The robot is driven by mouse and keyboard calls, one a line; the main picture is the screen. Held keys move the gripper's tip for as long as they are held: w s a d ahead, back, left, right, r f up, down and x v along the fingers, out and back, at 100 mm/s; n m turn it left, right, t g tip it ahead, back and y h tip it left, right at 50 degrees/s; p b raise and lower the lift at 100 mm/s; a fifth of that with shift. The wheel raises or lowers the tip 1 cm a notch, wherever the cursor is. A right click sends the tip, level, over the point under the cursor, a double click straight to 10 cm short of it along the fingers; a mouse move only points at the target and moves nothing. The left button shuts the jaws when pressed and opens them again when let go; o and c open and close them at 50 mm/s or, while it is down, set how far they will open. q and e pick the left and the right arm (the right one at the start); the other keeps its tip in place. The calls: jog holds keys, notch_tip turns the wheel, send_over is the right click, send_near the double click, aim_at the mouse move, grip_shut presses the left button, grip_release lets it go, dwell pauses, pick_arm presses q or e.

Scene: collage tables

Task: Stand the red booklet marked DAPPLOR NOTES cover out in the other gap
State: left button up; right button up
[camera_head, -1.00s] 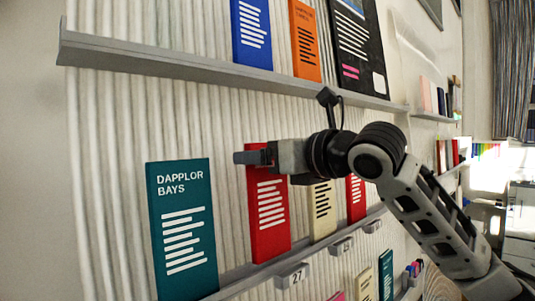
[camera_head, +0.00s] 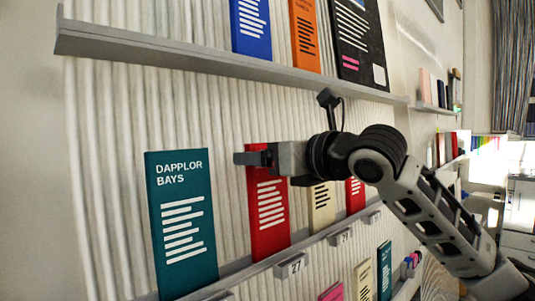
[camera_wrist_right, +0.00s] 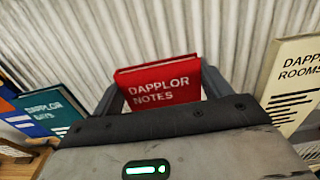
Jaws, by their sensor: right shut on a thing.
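The red booklet (camera_head: 268,215) stands upright, cover out, between the teal DAPPLOR BAYS booklet (camera_head: 180,225) and a cream booklet (camera_head: 322,212). My right gripper (camera_head: 252,157) is shut on its top part. In the right wrist view, the title DAPPLOR NOTES reads on the red cover (camera_wrist_right: 160,88) between my fingers (camera_wrist_right: 160,95). The booklet's foot is down at the lower ledge (camera_head: 240,278); I cannot tell whether it rests there. My left gripper is not in view.
The upper ledge (camera_head: 180,72) holds a blue booklet (camera_head: 250,28), an orange booklet (camera_head: 305,35) and a black one (camera_head: 358,40). A second red booklet (camera_head: 355,193) stands right of the cream one. A tag 27 (camera_head: 292,265) is on the lower ledge. More booklets stand below.

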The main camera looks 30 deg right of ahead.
jog(key=o, duration=1.3)
jog(key=shift+o, duration=0.2)
jog(key=shift+s+d, duration=0.1)
jog(key=shift+s, duration=0.15)
pick_arm(q)
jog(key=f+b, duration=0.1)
jog(key=b, duration=0.1)
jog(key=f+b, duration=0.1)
jog(key=b, duration=0.2)
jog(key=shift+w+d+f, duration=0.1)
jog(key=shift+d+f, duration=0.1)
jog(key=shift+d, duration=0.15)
pick_arm(e)
jog(key=v, duration=1.5)
jog(key=shift+s, duration=0.2)
